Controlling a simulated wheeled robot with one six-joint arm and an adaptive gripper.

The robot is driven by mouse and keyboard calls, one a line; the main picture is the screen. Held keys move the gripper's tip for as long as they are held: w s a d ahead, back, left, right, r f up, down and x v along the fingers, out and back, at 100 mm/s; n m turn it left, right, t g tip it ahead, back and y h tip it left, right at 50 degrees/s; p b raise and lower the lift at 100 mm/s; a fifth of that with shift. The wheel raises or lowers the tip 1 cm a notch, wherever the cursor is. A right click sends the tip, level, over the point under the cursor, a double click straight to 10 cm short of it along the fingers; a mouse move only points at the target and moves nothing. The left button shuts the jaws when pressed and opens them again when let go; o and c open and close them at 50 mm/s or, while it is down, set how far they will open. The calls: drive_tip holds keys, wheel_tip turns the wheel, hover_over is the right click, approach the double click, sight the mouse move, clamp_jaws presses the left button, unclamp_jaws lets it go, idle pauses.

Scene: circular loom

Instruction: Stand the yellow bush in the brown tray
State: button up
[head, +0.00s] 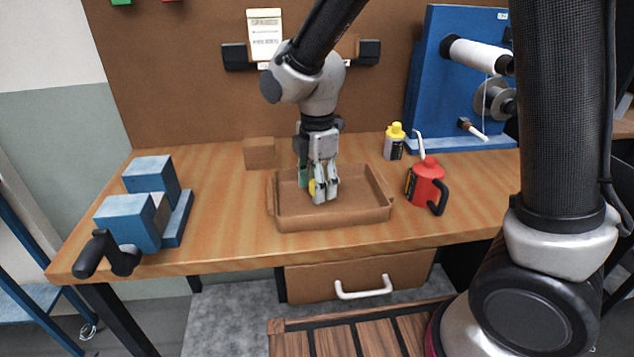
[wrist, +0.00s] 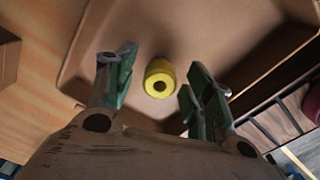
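The yellow bush (wrist: 159,80) is a short ring with a dark hole in its end. In the wrist view it stands on the floor of the brown tray (wrist: 92,52), its holed end facing the camera. My gripper (head: 323,198) points down inside the brown tray (head: 335,218) in the head view. Its green-padded fingers are spread on either side of the bush, with gaps to both. In the head view the bush (head: 312,187) is partly hidden by the fingers.
A red oil can (head: 426,180) stands close to the tray's right side. A yellow-capped bottle (head: 394,146) and a blue spool stand (head: 437,80) are behind it. A brown block (head: 259,153) sits behind the tray; a blue vise (head: 130,222) is at left.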

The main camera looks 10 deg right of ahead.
wheel_tip(320, 180, up, 12)
idle(0.6)
drive_tip(key=s+d+r+m+t, duration=0.2)
drive_tip(key=s+d+m, duration=0.6)
drive_tip(key=d+m, duration=0.3)
drive_tip(key=s+d+r+m+t, duration=0.2)
drive_tip(key=s+d+m, duration=0.6)
drive_tip(key=d, duration=0.8)
drive_tip(key=m, duration=0.3)
drive_tip(key=shift+s+d+r+m, duration=0.15)
drive_tip(key=shift+s+d+m, duration=0.15)
drive_tip(key=shift+s, duration=0.05)
